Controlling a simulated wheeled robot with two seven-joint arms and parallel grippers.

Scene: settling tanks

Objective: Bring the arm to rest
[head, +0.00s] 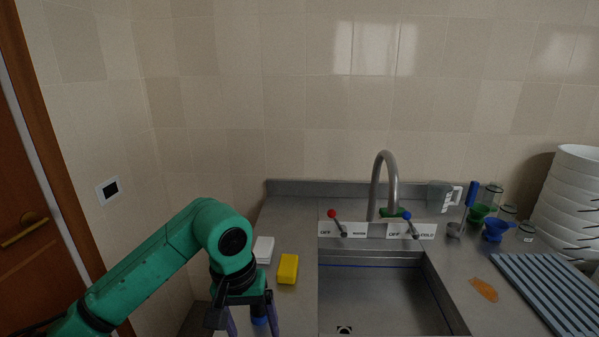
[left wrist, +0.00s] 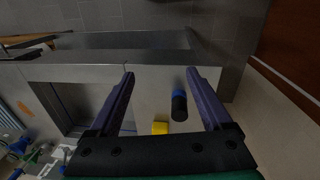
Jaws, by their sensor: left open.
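My green left arm comes in from the left in the head view, and its gripper (head: 252,326) points down over the counter's left front part. The fingertips are cut off by the lower edge there. In the left wrist view the gripper (left wrist: 159,72) has its two purple fingers wide apart. A dark cylinder with a blue end (left wrist: 179,105) shows between the fingers, nearer the right one in the picture, and no finger touches it visibly. Its blue end (head: 259,321) also shows between the fingers in the head view. My right gripper is in neither view.
A yellow block (head: 288,268) and a white block (head: 263,250) lie on the counter beside the gripper. The sink (head: 385,300) with a curved tap (head: 386,165) is to the right. Further right are a jug (head: 438,197), funnels, an orange piece (head: 484,290), a ribbed mat (head: 545,290) and stacked white bowls (head: 570,205).

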